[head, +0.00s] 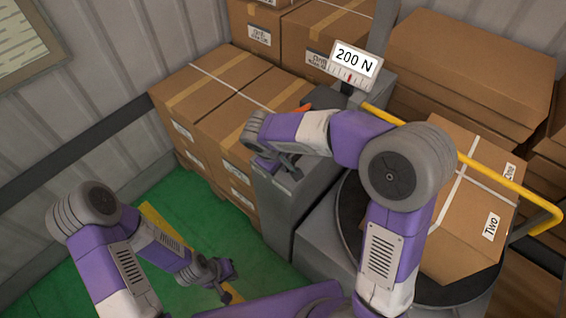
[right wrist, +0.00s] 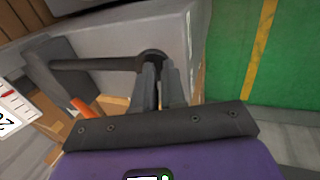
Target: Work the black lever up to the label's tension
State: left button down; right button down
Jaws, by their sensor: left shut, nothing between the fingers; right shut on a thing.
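The label (head: 353,62) reads 200 N and has a scale below the number with a red mark near its middle. It shows partly, turned round, in the right wrist view (right wrist: 14,112). The black lever (right wrist: 95,64) runs across the upper left of the right wrist view to a rounded end. My right gripper (right wrist: 161,88) is shut on that end; in the head view the gripper (head: 290,169) is by the grey machine's top, and my arm covers most of the lever. My left gripper (head: 226,277) is shut and empty, low over the green floor.
The grey machine (head: 277,213) stands beside stacked cardboard boxes (head: 215,85). A box marked Two (head: 455,235) sits on the dark turntable (head: 350,205) at right. A yellow bar (head: 490,174) crosses behind my right arm. The green floor (head: 60,280) at left is open.

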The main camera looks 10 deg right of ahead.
jog(key=p+v, duration=0.5)
jog(key=v, duration=0.9)
jog(key=shift+s+a+f, duration=0.15)
jog(key=shift+s+a, duration=0.05)
jog(key=shift+a, duration=0.1)
jog(key=s+f+m+g+y, duration=0.2)
jog(key=s+f+y, duration=0.2)
jog(key=f, duration=1.1)
jog(key=s+f+m+g+y, duration=0.2)
jog(key=s+f+m+y, duration=0.15)
jog(key=f, duration=1.05)
jog(key=s+d+f+m+t, duration=0.2)
jog(key=s+f+m, duration=0.2)
jog(key=s+f, duration=0.3)
jog(key=shift+s+d+f, duration=0.25)
jog(key=shift+d, duration=0.15)
